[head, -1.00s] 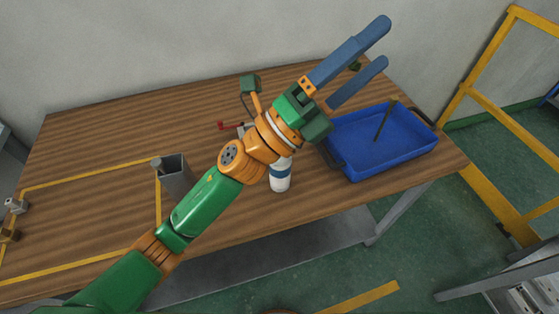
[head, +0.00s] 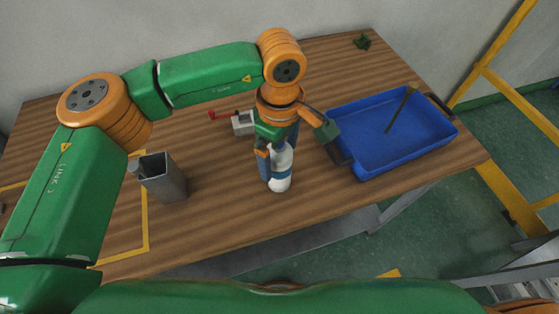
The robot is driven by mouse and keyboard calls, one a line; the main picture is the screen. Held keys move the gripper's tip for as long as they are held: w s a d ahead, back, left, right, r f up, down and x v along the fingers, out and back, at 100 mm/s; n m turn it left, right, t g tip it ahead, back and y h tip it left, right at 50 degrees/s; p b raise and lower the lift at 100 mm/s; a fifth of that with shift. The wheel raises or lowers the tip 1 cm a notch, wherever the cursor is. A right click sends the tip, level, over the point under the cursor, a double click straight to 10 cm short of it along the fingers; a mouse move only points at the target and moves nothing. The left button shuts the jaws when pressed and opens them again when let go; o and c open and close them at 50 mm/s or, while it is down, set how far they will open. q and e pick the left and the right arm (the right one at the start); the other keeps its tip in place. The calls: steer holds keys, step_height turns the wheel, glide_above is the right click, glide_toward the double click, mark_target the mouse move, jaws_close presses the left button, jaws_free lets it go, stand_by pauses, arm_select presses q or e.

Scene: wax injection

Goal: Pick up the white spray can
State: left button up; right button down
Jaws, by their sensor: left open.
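The white spray can (head: 280,178) with a blue band stands upright on the wooden table (head: 225,215), near its front edge. My left gripper (head: 278,162) points down at the can and is open. One blue finger is at the can's left side and the other is partly hidden behind its upper right. The gripper body covers part of the can's top. I cannot tell whether the fingers touch the can. My right gripper is not in view.
A blue tray (head: 365,168) with a dark stick-like tool (head: 400,112) in it lies to the right of the can. A grey square container (head: 163,178) stands to the left. A small grey device with a red part (head: 243,123) is behind the gripper.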

arm_select(q)
jaws_close()
stand_by(0.3)
